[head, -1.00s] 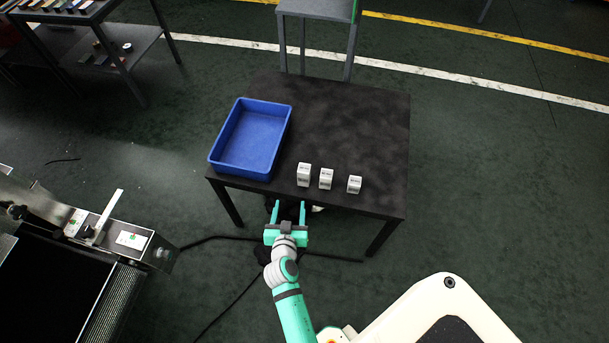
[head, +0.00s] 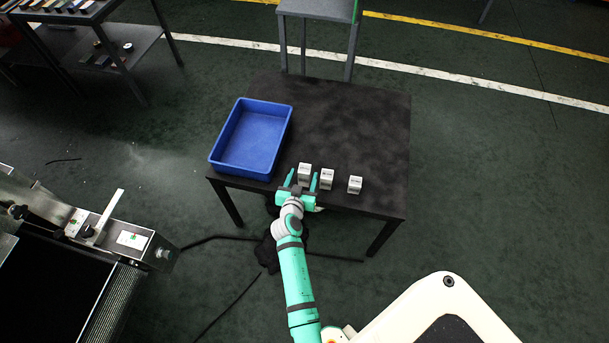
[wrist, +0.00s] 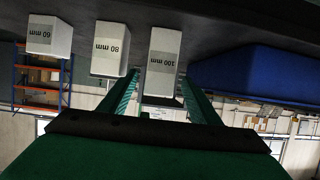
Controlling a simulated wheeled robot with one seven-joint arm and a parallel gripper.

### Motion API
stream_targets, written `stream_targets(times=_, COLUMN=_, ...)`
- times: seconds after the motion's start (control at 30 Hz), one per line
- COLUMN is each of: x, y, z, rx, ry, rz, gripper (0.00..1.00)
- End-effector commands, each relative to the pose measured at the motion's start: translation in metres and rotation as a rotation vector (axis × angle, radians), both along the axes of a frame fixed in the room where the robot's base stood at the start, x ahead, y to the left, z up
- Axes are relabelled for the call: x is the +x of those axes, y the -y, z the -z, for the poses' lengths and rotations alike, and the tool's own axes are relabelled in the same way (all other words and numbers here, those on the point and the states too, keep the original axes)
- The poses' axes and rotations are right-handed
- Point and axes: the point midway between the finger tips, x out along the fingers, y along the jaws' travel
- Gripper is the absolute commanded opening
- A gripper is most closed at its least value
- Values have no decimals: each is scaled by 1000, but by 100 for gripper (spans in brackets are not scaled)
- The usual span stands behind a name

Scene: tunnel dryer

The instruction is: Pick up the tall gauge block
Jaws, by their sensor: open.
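Three white gauge blocks stand in a row near the front edge of the dark table. The tall gauge block (head: 304,170), marked 100 mm in the wrist view (wrist: 163,57), is the leftmost in the head view. My gripper (head: 303,178) is open, its two green fingers pointing at the tall block. In the wrist view the fingers (wrist: 158,95) lie on either side of that block's line, with nothing held. The 80 mm block (head: 327,178) is just right of the right finger in the head view. The 60 mm block (head: 355,184) is farther right.
A blue bin (head: 218,166) stands on the table's left side, close to the tall block. The dark table (head: 360,120) is clear behind the blocks. A conveyor-like machine (head: 110,235) stands at lower left, and a grey stand (head: 318,9) is behind the table.

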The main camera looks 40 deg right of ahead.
Motion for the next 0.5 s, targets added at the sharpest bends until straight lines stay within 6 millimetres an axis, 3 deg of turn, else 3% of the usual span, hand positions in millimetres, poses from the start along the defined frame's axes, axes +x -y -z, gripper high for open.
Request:
stream_targets(times=0.2, x=18, y=20, z=9, rx=0, ry=0, rz=1, gripper=57)
stream_targets(times=0.5, x=20, y=22, z=11, rx=1, ry=-1, rz=0, gripper=57)
